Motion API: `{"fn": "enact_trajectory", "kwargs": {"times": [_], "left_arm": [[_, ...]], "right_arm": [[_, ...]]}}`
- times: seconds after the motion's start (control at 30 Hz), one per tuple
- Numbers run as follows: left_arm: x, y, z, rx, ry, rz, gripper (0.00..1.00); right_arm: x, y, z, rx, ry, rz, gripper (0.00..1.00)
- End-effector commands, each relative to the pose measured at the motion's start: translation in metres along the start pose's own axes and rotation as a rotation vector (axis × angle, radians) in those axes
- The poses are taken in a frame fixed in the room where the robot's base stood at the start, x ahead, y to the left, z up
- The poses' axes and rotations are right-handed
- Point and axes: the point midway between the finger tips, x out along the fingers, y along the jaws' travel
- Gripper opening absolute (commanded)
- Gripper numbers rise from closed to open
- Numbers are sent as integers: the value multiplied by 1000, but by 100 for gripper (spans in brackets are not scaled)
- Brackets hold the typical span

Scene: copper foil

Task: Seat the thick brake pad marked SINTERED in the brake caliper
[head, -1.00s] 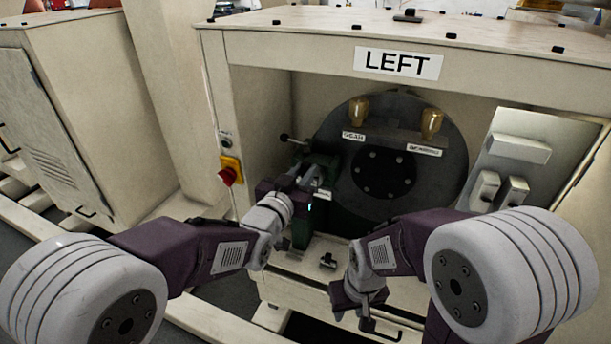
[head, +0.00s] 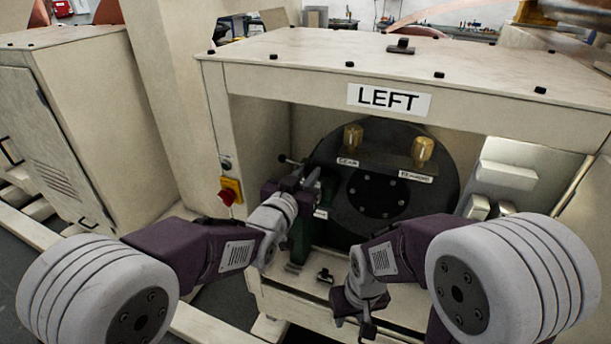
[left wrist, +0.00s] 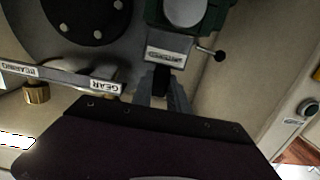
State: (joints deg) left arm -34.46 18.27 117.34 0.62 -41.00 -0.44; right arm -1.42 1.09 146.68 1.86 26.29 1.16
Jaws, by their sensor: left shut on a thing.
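The green brake caliper (head: 301,236) stands in the cabinet bay, left of the dark disc, partly hidden by my left arm. It also shows at the top of the left wrist view (left wrist: 212,18). My left gripper (head: 308,178) is at the caliper's upper part, and its fingers (left wrist: 162,88) are shut on a dark piece, which I take to be the brake pad (left wrist: 162,76). A grey block with a white label (left wrist: 166,55) lies right beyond the fingertips; its print is too small to read. I cannot tell whether the pad is inside the caliper. My right gripper (head: 366,322) hangs low before the cabinet; its fingers are unclear.
The dark disc (head: 378,190) has two brass knobs and labels, GEAR (left wrist: 104,87) and BEARING. A lever with a black ball (left wrist: 220,55) sticks out beside the caliper. A red stop button (head: 229,196) is on the left post. A grey panel with blocks (head: 508,175) stands right.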

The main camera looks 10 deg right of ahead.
Motion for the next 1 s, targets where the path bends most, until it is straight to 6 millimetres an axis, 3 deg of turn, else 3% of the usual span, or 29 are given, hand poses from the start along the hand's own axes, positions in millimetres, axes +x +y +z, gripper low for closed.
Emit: {"fn": "enact_trajectory", "kwargs": {"times": [1.0], "left_arm": [[51, 0, -5, 0, 2, 0, 0]], "right_arm": [[-23, 0, -2, 0, 0, 0, 36]]}}
